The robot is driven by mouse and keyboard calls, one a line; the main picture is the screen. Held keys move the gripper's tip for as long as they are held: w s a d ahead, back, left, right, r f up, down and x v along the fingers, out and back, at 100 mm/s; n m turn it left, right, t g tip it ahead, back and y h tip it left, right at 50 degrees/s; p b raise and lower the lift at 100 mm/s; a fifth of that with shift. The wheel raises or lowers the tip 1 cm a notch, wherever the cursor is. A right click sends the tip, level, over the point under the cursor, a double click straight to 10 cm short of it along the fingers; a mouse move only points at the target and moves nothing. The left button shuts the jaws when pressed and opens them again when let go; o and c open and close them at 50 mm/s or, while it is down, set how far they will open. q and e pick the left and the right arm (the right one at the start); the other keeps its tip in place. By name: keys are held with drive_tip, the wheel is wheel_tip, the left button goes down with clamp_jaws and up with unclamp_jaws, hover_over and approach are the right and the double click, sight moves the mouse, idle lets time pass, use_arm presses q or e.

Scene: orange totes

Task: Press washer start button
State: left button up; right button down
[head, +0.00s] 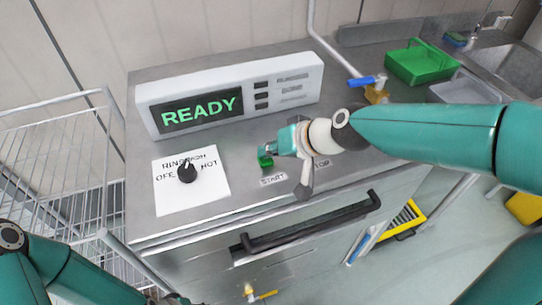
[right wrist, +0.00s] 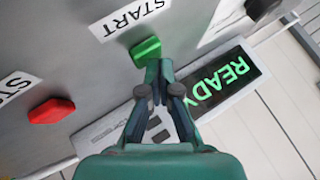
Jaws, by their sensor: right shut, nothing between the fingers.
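The green start button (head: 265,161) sits on the washer's steel top, just behind the START label (head: 273,180). My right gripper (head: 268,149) is shut and empty, with its fingertips right at the button. In the right wrist view the closed fingertips (right wrist: 158,64) lie at the edge of the green button (right wrist: 147,48); whether they touch it I cannot tell. The display (head: 201,109) reads READY in green. My left arm shows at the lower left, but its gripper is out of the picture.
A red button (right wrist: 52,110) by the STOP label is hidden behind my right arm in the head view. A black dial (head: 187,173) stands on a white plate to the left. A black door handle (head: 310,222) is in front. A green bin (head: 420,63) stands at the back right.

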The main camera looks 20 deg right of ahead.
drive_tip(key=shift+f, duration=0.2)
idle(0.5)
drive_tip(key=shift+r+p, duration=0.55)
drive_tip(key=shift+r, duration=0.35)
wheel_tip(320, 180, up, 5)
drive_tip(key=p, duration=0.4)
idle(0.4)
